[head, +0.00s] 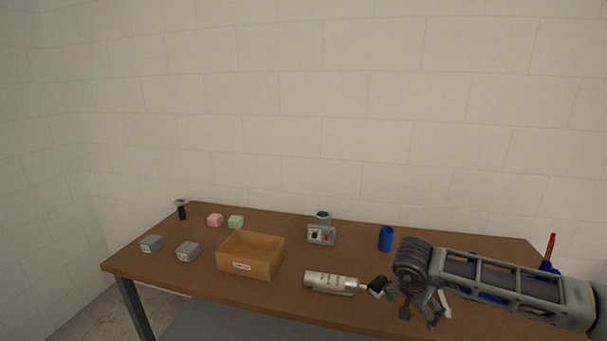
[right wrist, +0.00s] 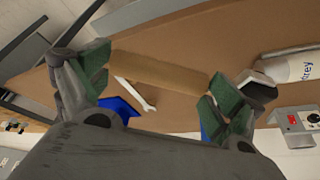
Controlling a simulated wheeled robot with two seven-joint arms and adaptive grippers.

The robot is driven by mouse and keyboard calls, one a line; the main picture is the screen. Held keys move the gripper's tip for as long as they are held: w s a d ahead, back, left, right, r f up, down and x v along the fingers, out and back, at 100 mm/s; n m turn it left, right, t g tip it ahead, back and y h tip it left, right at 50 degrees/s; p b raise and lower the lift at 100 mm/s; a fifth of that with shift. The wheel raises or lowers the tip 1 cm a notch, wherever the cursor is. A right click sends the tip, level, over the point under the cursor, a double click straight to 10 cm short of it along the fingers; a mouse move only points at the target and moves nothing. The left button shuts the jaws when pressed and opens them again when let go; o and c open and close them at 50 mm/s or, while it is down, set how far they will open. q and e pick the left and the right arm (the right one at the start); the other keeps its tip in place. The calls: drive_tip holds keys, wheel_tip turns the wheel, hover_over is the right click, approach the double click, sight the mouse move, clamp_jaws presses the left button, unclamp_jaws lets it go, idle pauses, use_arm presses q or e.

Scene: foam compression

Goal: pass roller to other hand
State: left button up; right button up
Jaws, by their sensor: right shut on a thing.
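My right gripper (head: 408,304) reaches in from the right over the front of the brown table. In the right wrist view its two green-padded fingers (right wrist: 160,76) stand wide apart, shut on a plain tan-brown cylinder, which I take as the roller (right wrist: 160,74). The roller spans from one pad to the other, above the tabletop. In the head view the roller does not stand out from the brown table and gripper. My left gripper is in neither view.
A silver bottle (head: 329,283) lies close left of the gripper. A pale wrench (right wrist: 135,92) lies below it. Behind stand a blue cup (head: 386,239) and a grey device (head: 321,235). An open box (head: 235,265), foam cubes (head: 215,220) and grey blocks (head: 188,252) are left.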

drive_tip(key=a+n, duration=0.1)
drive_tip(key=w+a+n+y, duration=0.1)
drive_tip(key=n, duration=0.1)
drive_tip(key=shift+w+a+r+n+t, duration=0.1)
drive_tip(key=shift+w+a+n+t, duration=0.1)
drive_tip(key=shift+n+t, duration=0.15)
drive_tip(key=w+a+n+y, duration=0.1)
drive_tip(key=a+n+y, duration=0.2)
drive_tip(key=a+n, duration=0.25)
drive_tip(key=shift+n+t, duration=0.35)
drive_tip(key=shift+n, duration=0.15)
drive_tip(key=shift+s+d+f, duration=0.25)
drive_tip(key=shift+s+f, duration=0.7)
drive_tip(key=shift+f, duration=0.15)
drive_tip(key=shift+s+d+f, duration=0.2)
drive_tip(key=shift+s+f, duration=0.75)
drive_tip(key=shift+f, duration=0.15)
drive_tip(key=shift+r, duration=0.1)
drive_tip(key=s+a+r+n+g+y, duration=0.1)
drive_tip(key=a+r+n+y, duration=0.1)
drive_tip(key=a+r+n, duration=0.6)
drive_tip(key=a+r, duration=0.7)
drive_tip(key=a, duration=0.3)
drive_tip(key=shift+a+r+y, duration=0.2)
drive_tip(key=shift+r+y, duration=0.1)
drive_tip(key=shift+r, duration=0.05)
drive_tip(key=shift+a+f, duration=0.1)
drive_tip(key=a+f, duration=0.5)
drive_tip(key=a, duration=0.4)
drive_tip(key=shift+f, duration=0.35)
